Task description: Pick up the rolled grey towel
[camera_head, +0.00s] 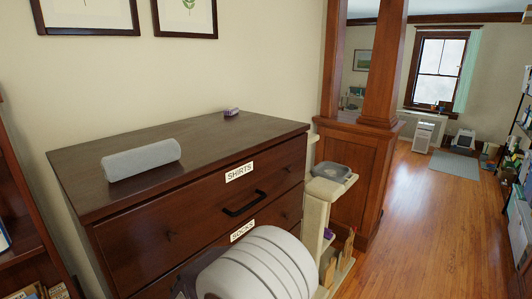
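The rolled grey towel (141,160) lies on its side on top of a dark brown wooden dresser (190,150), towards the left of the top. It is a light grey cylinder, roughly level, with its whole near side showing. Nothing is touching it except the dresser top. Neither of my grippers is in view.
A small purple object (232,112) sits at the back of the dresser top, which is otherwise clear. Drawer labels read "SHIRTS" and "SOCKS". A cream stand with a grey dish (331,172) is right of the dresser, before a wooden pillar base. Open wooden floor (430,220) lies right.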

